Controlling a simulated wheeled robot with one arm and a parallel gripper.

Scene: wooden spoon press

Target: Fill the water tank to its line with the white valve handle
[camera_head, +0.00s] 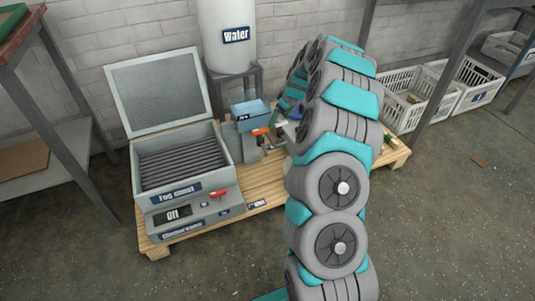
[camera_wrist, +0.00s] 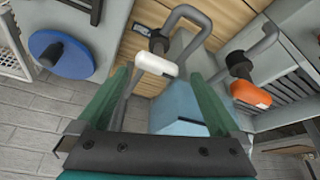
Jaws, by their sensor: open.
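The white valve handle (camera_wrist: 155,64) is in the upper middle of the wrist view, on a dark stem by a bent grey pipe (camera_wrist: 188,14). My gripper (camera_wrist: 158,77) is open and empty. Its green fingers are spread to either side of the handle, which shows just ahead of the fingertips; I cannot tell whether they touch. The water tank, a light blue box (camera_wrist: 178,110), lies below the handle in that view; in the head view it has a small dark label (camera_head: 249,111). Its fill line is not readable. My arm hides the gripper in the head view.
An orange handle (camera_wrist: 250,93) sits right of the tank, and a blue disc (camera_wrist: 60,52) left. A fog chest (camera_head: 180,160), lid open and display reading "Off", stands on the pallet (camera_head: 165,246). A white "Water" cylinder (camera_head: 228,50) stands behind. White crates (camera_head: 400,88) are at right.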

